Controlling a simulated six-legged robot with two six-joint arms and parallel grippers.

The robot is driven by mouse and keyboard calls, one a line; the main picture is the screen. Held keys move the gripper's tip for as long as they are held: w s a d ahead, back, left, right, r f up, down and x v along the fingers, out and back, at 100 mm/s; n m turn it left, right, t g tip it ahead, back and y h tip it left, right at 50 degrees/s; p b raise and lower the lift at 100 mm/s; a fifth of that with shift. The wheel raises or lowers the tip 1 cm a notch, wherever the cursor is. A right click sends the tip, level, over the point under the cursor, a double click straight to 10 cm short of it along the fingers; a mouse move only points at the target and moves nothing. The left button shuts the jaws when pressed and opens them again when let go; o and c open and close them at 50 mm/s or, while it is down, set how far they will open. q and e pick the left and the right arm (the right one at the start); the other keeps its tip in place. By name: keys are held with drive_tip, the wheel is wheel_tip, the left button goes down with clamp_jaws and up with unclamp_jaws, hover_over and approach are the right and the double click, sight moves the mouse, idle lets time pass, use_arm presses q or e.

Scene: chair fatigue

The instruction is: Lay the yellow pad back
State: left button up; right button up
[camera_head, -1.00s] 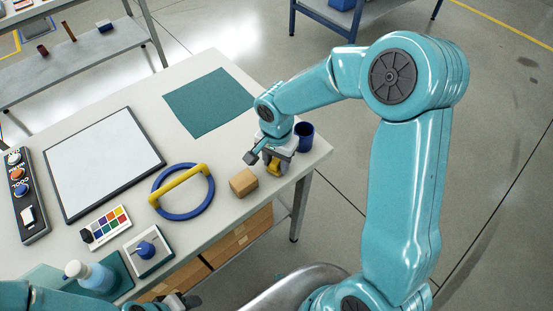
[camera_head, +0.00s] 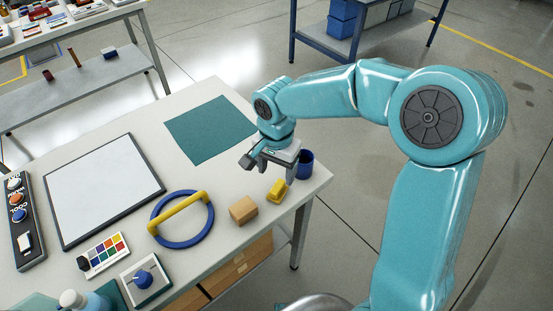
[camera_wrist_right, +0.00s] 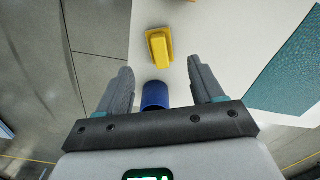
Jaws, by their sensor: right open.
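The yellow pad (camera_head: 278,190), a small yellow block with a raised grip, lies on the white table near its right edge, between a wooden block and a blue cup. It also shows in the right wrist view (camera_wrist_right: 160,47), beyond my fingertips. My right gripper (camera_head: 268,161) is open and empty, raised above the table just behind the pad and apart from it. In the right wrist view my two fingers (camera_wrist_right: 160,68) stand wide apart with nothing between them but the blue cup seen below. My left gripper is out of view.
The blue cup (camera_head: 305,162) stands close to my right gripper. The wooden block (camera_head: 244,210) sits left of the pad, then a blue ring with a yellow bar (camera_head: 180,203). A teal mat (camera_head: 208,130) lies bare behind. A framed white board (camera_head: 103,190) lies left.

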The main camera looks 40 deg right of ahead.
sight(277, 188)
wheel_tip(277, 188, up, 4)
drive_tip(key=shift+f, duration=0.1)
idle(0.7)
